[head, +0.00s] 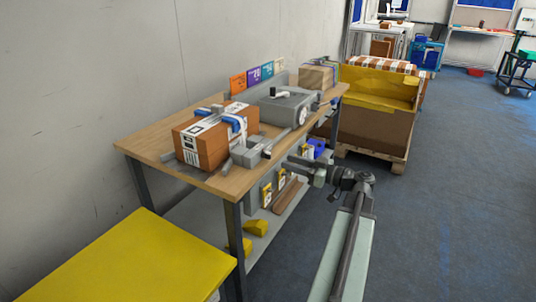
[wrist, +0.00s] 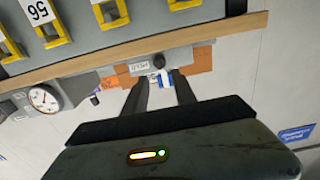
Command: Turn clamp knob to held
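The orange-brown box (head: 202,141) with white labels lies on the workbench, with a grey clamp (head: 252,152) at its front. In the wrist view, which looks turned over, the grey clamp block (wrist: 186,57) has an upside-down label reading HELD (wrist: 139,68). A small dark knob (wrist: 159,61) sits on the block. My gripper (wrist: 161,78) is open and empty, its two dark fingers apart. The knob shows just beyond and between the fingertips, with no visible contact. In the head view my gripper (head: 292,166) is in front of the bench's edge, right of the clamp.
A grey machine (head: 290,106) with a dial (wrist: 43,99) stands beside the clamp on the workbench (head: 150,145). Another box (head: 318,76) is at the far end. Yellow-framed holders (wrist: 112,15) sit below the bench edge. A yellow table (head: 130,260) is nearby. Blue floor right is open.

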